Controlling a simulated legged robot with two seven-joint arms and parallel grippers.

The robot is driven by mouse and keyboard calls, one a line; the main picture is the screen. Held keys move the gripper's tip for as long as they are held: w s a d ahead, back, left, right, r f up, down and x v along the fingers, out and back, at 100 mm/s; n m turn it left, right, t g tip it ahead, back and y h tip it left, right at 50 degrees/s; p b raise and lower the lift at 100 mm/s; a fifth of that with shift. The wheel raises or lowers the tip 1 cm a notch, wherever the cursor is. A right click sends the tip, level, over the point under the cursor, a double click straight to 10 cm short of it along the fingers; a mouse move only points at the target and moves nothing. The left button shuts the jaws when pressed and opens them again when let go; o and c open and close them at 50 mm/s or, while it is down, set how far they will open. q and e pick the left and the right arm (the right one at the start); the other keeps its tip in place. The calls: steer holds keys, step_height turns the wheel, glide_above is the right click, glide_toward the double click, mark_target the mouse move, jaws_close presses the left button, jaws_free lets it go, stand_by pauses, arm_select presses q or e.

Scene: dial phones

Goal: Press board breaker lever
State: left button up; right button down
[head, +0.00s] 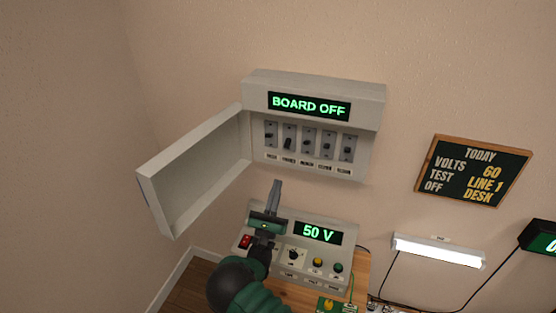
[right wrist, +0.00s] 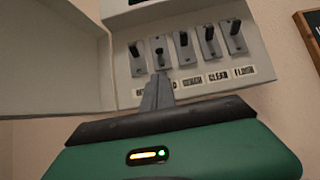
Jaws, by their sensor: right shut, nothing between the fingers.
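The breaker box (head: 315,88) hangs on the wall with its door swung open to the left. Its display reads BOARD OFF. Inside is a row of several small dark levers on grey plates. The second lever from the left (head: 288,144) sits lower than its neighbours; it also shows in the right wrist view (right wrist: 160,56). Its label is mostly hidden behind my fingers there. My right gripper (head: 277,183) is shut and empty, pointing up below the row. In the right wrist view its fingertips (right wrist: 160,78) overlap the lower part of the second plate; contact cannot be told. My left gripper is out of view.
The open door (head: 197,172) stands out at the left. Below the box is a console (head: 340,232) reading 50 V, with a red switch and knobs. A TODAY sign (head: 472,170) and a lit lamp (head: 438,251) are on the right wall.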

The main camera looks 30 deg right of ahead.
mark_target(288, 143)
steer(key=x, duration=1)
steer(key=shift+s+d, duration=0.1)
steer(key=shift+d, duration=0.05)
